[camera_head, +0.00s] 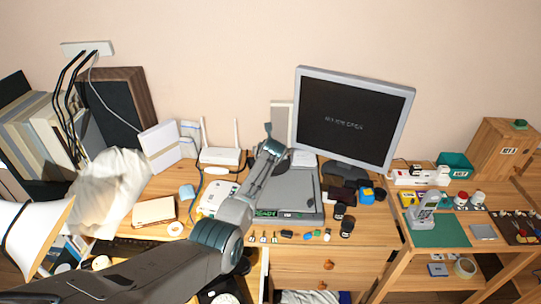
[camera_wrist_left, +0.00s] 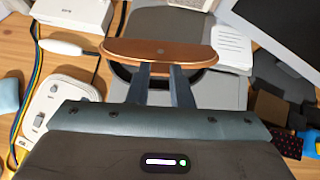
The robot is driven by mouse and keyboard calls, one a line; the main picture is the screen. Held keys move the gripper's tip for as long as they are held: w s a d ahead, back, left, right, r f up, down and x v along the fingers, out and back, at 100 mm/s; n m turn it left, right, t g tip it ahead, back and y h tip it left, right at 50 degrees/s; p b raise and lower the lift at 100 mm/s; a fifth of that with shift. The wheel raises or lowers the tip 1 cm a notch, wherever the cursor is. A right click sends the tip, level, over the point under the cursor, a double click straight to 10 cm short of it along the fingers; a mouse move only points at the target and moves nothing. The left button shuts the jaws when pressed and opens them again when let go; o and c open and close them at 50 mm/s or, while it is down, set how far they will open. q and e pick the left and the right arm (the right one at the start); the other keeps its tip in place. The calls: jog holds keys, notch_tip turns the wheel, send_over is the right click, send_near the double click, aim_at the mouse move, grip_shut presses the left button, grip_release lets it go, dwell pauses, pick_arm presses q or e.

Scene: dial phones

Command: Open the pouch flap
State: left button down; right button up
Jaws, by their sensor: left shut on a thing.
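A copper-brown rounded piece with a small round stud, which looks like the pouch or its flap (camera_wrist_left: 190,49), lies across the fingertips of my left gripper (camera_wrist_left: 160,68). The gripper is shut on this piece, over the grey device on the desk. I cannot tell whether it holds the flap alone or the whole pouch. In the head view my left gripper (camera_head: 270,146) reaches over the back of the grey device (camera_head: 290,190), and the brown piece cannot be made out there. My right gripper is not in view.
A monitor (camera_head: 350,118) stands behind to the right. A white router (camera_head: 220,156) and a white power strip (camera_wrist_left: 58,105) with cables are to the left. A tan flat case (camera_head: 154,211) lies at the left. Small dark items crowd the desk right of the device.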

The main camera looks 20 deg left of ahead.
pick_arm(q)
jog(key=shift+d, duration=0.15)
jog(key=c, duration=1.3)
grip_release()
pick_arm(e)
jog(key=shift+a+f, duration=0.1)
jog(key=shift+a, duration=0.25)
pick_arm(q)
jog(key=shift+b+v, duration=0.65)
jog(key=shift+v, duration=4.75)
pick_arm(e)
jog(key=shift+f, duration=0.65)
